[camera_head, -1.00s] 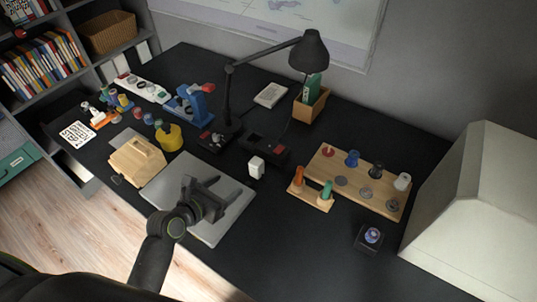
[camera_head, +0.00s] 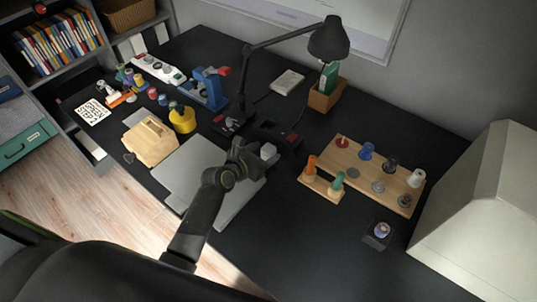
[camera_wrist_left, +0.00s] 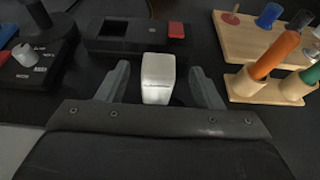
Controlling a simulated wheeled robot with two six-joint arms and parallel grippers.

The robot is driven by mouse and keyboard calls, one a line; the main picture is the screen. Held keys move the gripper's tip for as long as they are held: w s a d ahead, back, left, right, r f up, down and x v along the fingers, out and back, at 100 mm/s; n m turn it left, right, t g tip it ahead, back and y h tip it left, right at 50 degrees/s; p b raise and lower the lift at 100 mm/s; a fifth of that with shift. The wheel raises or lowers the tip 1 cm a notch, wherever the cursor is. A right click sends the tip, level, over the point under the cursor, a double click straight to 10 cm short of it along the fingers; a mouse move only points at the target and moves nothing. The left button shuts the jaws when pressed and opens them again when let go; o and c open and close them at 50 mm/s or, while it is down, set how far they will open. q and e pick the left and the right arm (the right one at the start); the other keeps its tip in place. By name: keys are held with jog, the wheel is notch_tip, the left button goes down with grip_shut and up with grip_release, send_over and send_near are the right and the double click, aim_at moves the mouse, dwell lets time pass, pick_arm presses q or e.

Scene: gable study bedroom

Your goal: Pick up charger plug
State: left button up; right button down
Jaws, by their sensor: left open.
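The charger plug is a small white block (camera_wrist_left: 158,76) standing on the black desk. In the left wrist view it sits between the two fingers of my left gripper (camera_wrist_left: 158,88), which are open with a gap on each side of it. In the head view the plug (camera_head: 268,150) shows just past my left gripper (camera_head: 256,156), partly hidden by it. My right gripper is not in view.
Beyond the plug is a black unit with a red switch (camera_wrist_left: 176,30). To the right are a wooden holder with orange and green pegs (camera_head: 322,188) and a wooden peg board (camera_head: 353,173). A grey laptop-like slab (camera_head: 190,165) lies under my left arm.

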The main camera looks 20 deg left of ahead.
aim_at(272, 147)
pick_arm(q)
jog(key=x, duration=0.4)
jog(key=shift+a+b, duration=0.1)
jog(key=shift+b, duration=0.25)
jog(key=shift+w+d+f, duration=0.2)
jog(key=shift+w+f, duration=0.05)
jog(key=shift+w, duration=0.2)
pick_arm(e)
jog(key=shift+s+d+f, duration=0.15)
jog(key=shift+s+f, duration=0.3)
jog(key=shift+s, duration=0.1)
